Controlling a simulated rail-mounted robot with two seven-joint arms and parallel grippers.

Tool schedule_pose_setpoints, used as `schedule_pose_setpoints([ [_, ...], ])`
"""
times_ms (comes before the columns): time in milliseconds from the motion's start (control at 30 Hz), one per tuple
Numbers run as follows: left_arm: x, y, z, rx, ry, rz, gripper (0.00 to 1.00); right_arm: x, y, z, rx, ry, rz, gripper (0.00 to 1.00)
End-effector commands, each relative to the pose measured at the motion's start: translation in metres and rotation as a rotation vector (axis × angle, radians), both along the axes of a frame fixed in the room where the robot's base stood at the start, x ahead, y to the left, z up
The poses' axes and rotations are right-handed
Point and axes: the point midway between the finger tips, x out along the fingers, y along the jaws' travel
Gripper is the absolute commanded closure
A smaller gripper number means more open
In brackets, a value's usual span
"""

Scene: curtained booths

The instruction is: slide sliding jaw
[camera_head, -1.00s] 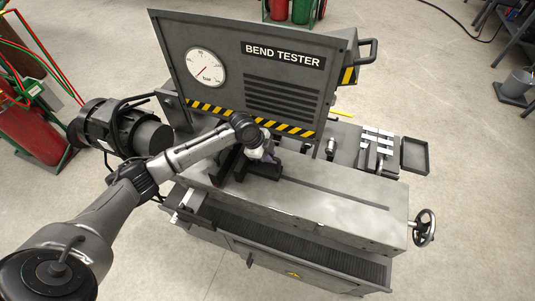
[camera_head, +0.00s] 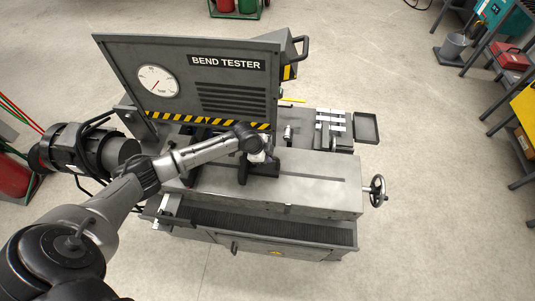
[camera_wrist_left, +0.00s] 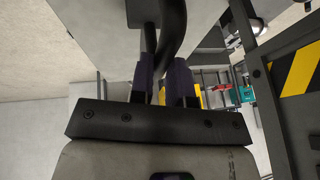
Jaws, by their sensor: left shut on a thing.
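The sliding jaw is a dark block (camera_head: 264,169) on the grey bed of the bend tester in the head view. My left gripper (camera_head: 262,157) is over it, at the end of the arm from the lower left. In the left wrist view my left gripper's dark purple fingers (camera_wrist_left: 165,82) are shut on a black curved handle (camera_wrist_left: 172,35). The gripper and wrist hide part of the jaw. Another dark block (camera_head: 192,174) stands to the left on the bed, apart from the sliding jaw, partly behind my arm. My right gripper is not in view.
A slot (camera_head: 315,179) runs right along the bed towards a handwheel (camera_head: 376,190). The upright gauge panel (camera_head: 230,95) stands close behind my arm. A side shelf with metal parts (camera_head: 330,125) and a tray (camera_head: 366,127) lies back right. The bed's right half is clear.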

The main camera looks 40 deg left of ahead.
Motion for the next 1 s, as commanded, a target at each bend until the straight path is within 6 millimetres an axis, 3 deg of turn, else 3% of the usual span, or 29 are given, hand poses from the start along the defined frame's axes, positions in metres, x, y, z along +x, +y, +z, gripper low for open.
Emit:
schedule_pose_setpoints([
  [100, 0.0, 0.0, 0.0, -0.001, -0.001, 0.0, 1.0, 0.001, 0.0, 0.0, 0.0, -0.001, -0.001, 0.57],
  [133, 0.0, 0.0, 0.0, -0.001, -0.001, 0.0, 0.8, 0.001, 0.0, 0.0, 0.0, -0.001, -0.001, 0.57],
  [367, 0.0, 0.0, 0.0, 0.0, 0.0, 0.0, 0.58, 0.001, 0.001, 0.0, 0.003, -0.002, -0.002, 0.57],
  [667, -0.001, 0.001, 0.003, 0.001, 0.001, 0.0, 0.58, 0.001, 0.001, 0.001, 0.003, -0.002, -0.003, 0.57],
  [867, -0.01, 0.007, 0.027, 0.003, 0.001, -0.001, 0.58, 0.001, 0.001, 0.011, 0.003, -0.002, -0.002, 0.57],
  [1000, -0.02, 0.013, 0.053, 0.003, -0.001, -0.001, 0.58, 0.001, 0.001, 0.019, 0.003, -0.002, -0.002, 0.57],
])
